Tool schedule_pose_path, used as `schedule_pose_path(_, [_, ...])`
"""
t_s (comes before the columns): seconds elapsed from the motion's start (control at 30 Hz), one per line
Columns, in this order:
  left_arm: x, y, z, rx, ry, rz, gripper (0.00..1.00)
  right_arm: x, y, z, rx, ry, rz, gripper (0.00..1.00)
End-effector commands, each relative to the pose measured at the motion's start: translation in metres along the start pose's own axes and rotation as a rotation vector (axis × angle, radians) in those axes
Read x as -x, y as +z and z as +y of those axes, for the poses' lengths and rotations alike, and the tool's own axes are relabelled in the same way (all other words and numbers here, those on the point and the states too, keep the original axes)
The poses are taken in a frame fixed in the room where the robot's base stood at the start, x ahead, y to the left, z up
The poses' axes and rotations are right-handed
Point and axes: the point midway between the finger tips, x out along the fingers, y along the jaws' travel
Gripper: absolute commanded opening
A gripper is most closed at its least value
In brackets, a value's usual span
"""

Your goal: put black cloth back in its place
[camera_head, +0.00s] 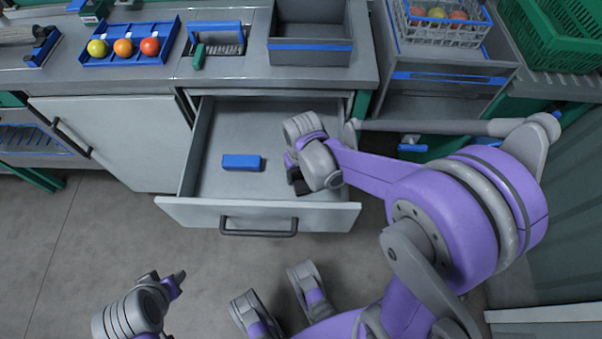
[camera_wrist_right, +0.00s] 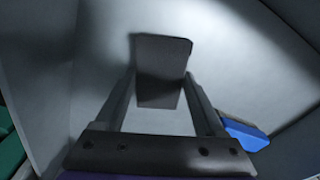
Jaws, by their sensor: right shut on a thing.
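The black cloth, a dark folded block (camera_wrist_right: 162,58), is between the two fingers of my right gripper in the right wrist view. My right gripper (camera_head: 297,178) is shut on it inside the open drawer, in the drawer's right part. In the head view the gripper covers most of the cloth, and only a dark edge shows below it. I cannot tell whether the cloth touches the drawer floor. My left gripper (camera_head: 166,281) is low at the left, in front of the drawer and away from it; its opening is unclear.
A blue block (camera_head: 241,162) lies in the open drawer (camera_head: 190,212), left of my right gripper; it also shows in the right wrist view (camera_wrist_right: 244,134).

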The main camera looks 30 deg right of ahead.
Motion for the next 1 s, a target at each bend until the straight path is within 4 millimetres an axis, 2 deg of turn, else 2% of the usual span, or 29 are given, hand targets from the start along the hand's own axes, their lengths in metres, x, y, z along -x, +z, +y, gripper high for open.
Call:
schedule_pose_path(0.5, [-0.0064, 0.0023, 0.0000, 0.000, 0.000, -0.002, 0.50, -0.0080, 0.0004, 0.0000, 0.000, 0.000, 0.000, 0.27])
schedule_pose_path(0.53, [-0.0061, 0.0022, 0.0000, 0.000, 0.000, -0.002, 0.50, -0.0076, 0.0004, 0.0000, 0.000, 0.000, 0.000, 0.75])
schedule_pose_path(0.67, [-0.0056, 0.0021, 0.0000, 0.000, 0.000, -0.002, 0.50, -0.0071, 0.0004, -0.0001, 0.000, 0.000, 0.000, 0.98])
schedule_pose_path(0.83, [-0.0056, 0.0021, 0.0000, 0.000, 0.000, -0.002, 0.50, -0.0071, 0.0004, -0.0001, 0.000, 0.000, 0.000, 1.00])
schedule_pose_path(0.9, [-0.0056, 0.0020, 0.0000, 0.000, 0.000, -0.002, 0.50, -0.0071, 0.0004, -0.0001, 0.000, 0.000, 0.000, 0.87])
schedule_pose_path(1.0, [-0.0056, 0.0020, 0.0000, 0.000, 0.000, -0.002, 0.50, -0.0070, 0.0004, 0.0000, 0.000, 0.000, 0.000, 0.86])
